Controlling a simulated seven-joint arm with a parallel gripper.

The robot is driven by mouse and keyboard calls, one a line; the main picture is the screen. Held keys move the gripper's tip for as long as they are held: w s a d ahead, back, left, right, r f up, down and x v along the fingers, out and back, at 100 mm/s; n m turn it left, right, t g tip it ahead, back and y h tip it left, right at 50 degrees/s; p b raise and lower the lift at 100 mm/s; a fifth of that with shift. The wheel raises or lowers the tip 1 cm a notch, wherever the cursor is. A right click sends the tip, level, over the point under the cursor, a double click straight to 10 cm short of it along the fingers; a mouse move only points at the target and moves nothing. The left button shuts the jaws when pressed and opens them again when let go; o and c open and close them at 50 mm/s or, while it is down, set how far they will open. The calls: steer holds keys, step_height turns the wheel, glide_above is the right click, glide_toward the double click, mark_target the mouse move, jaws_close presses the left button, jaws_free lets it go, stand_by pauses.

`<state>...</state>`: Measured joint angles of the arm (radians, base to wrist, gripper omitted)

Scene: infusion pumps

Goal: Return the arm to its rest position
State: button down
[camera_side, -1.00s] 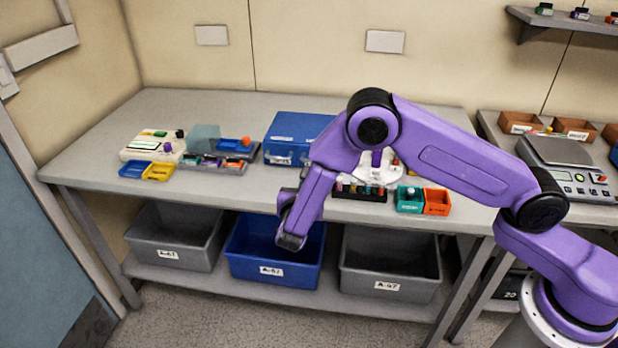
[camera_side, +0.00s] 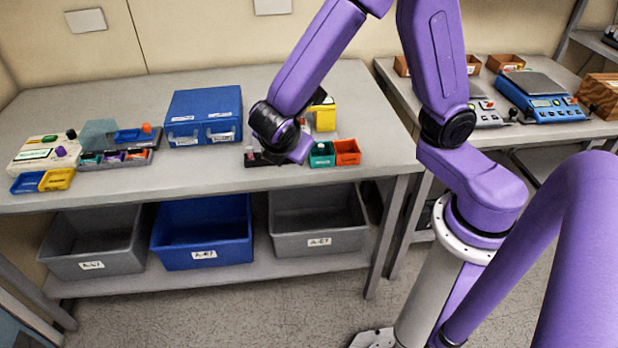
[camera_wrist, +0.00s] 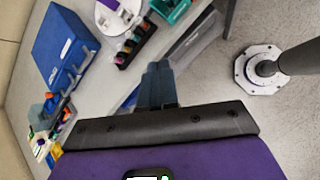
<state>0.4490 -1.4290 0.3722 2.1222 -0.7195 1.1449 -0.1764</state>
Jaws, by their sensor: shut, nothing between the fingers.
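My gripper (camera_wrist: 158,86) shows in the wrist view with its two dark fingers together and nothing between them. It points past the bench's front edge, over the side of a bin and the floor. In the side view my forearm comes down from the top of the picture and bends at a black wrist joint above the bench's right part. The purple end of my arm is there, in front of the dark rack; the fingertips cannot be made out.
The bench (camera_side: 330,85) holds a blue case (camera_side: 204,110), a yellow block (camera_side: 324,117), a teal tray (camera_side: 321,156), an orange tray (camera_side: 346,152) and a white device (camera_side: 44,152) at left. Bins, including a blue one (camera_side: 203,235), sit below. Scales (camera_side: 540,95) stand on the right table.

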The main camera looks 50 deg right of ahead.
steer(key=s+d+r+m+g+y, duration=0.1)
steer(key=s+m+g+y, duration=0.1)
steer(key=s, duration=0.8)
steer(key=s+d+r+m+g+y, duration=0.2)
steer(key=s+m+y, duration=0.2)
steer(key=s, duration=0.5)
steer(key=shift+s+d+r+y, duration=0.2)
steer(key=shift+s+r+y, duration=0.15)
steer(key=shift+y, duration=0.45)
